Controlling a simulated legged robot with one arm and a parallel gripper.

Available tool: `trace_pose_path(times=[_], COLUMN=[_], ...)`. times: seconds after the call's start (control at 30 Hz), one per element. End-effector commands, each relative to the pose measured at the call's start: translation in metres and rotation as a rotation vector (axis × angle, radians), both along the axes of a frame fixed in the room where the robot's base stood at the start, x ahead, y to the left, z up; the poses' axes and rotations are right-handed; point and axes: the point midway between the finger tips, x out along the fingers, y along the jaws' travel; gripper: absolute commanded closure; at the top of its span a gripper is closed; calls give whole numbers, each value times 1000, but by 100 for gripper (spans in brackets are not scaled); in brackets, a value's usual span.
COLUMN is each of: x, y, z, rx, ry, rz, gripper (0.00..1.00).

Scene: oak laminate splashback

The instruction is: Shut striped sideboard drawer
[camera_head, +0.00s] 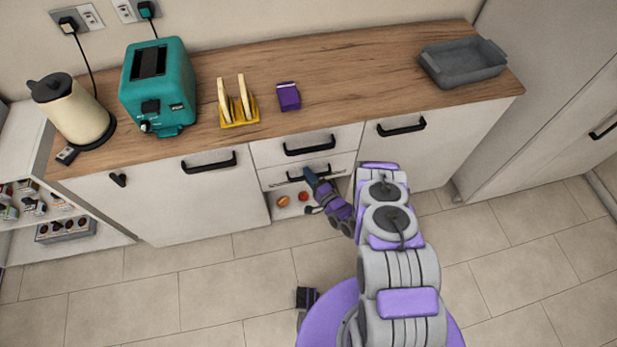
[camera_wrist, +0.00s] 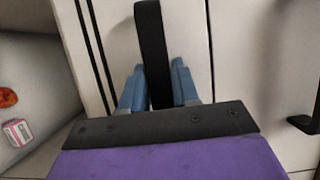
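The middle unit of the sideboard has a pale upper drawer (camera_head: 275,152) and a pale lower drawer (camera_head: 272,178), each with a black bar handle. No clear stripes show on either front. My gripper (camera_head: 311,177) is at the lower drawer's handle. In the wrist view the black handle (camera_wrist: 152,45) runs between the blue fingers of my gripper (camera_wrist: 158,85), which sit close on both sides of it. Two dark parallel lines run along the pale front left of the handle in that view. How far the lower drawer stands out is hard to tell.
Below the lower drawer, an open space holds small food items (camera_head: 283,201). The wooden counter (camera_head: 350,85) bears a kettle (camera_head: 75,112), a teal toaster (camera_head: 158,85), a toast rack (camera_head: 240,112), a purple box (camera_head: 289,97) and a grey tray (camera_head: 462,63). Tiled floor (camera_head: 210,285) lies clear at left.

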Motion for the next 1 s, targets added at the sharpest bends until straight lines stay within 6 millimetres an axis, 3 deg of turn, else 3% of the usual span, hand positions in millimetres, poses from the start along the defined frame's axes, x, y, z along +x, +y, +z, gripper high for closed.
trace_pose_path(times=[0.03, 0.3, 0.33, 0.5, 1.0], x=[2, 3, 3, 3, 3], y=[-8, -10, -10, -8, -2], z=[-3, -2, -2, -1, 3], rx=[-8, -5, -5, -4, -2], ry=[4, 2, 2, -1, -10], rz=[-18, -19, -20, -18, -8], gripper=[100, 100, 67, 50, 49])
